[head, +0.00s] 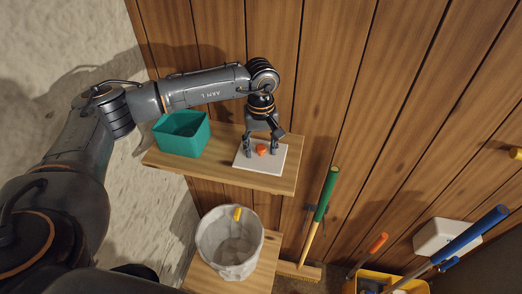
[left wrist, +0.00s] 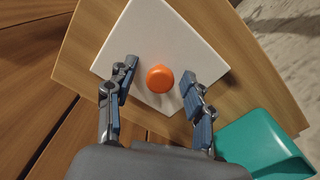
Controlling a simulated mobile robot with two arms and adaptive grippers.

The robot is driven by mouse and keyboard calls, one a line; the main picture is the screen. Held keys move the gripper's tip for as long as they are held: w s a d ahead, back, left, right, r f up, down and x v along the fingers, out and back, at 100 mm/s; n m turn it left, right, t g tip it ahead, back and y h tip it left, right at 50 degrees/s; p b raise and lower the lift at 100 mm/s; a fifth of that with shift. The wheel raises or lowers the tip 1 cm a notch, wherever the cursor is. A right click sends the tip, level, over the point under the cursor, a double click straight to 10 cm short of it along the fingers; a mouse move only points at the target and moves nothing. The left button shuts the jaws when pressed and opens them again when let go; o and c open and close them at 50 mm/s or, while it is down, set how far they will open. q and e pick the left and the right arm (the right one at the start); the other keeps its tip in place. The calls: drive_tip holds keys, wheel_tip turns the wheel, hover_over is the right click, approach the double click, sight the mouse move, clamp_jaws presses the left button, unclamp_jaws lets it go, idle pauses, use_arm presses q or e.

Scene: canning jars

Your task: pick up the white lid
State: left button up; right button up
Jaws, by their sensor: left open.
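The white lid (head: 252,164) is a flat square plate with an orange knob (head: 261,150) at its middle. It lies on the wooden shelf (head: 285,183), next to the teal box. My left gripper (head: 261,153) is over the lid, pointing down, with its fingers open on either side of the knob. In the left wrist view the lid (left wrist: 158,28) lies under the fingers, and the orange knob (left wrist: 160,78) sits between them with a gap on each side. My left gripper (left wrist: 158,80) holds nothing. My right gripper is not in view.
A teal open box (head: 182,148) stands on the shelf left of the lid. Below is a pale fabric bin (head: 230,258) with a yellow thing in it. A green-handled tool (head: 325,195) leans right of the shelf. The wood-plank wall (head: 345,80) is close behind.

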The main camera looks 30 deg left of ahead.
use_arm(q)
drive_tip(key=shift+s, duration=0.1)
clamp_jaws()
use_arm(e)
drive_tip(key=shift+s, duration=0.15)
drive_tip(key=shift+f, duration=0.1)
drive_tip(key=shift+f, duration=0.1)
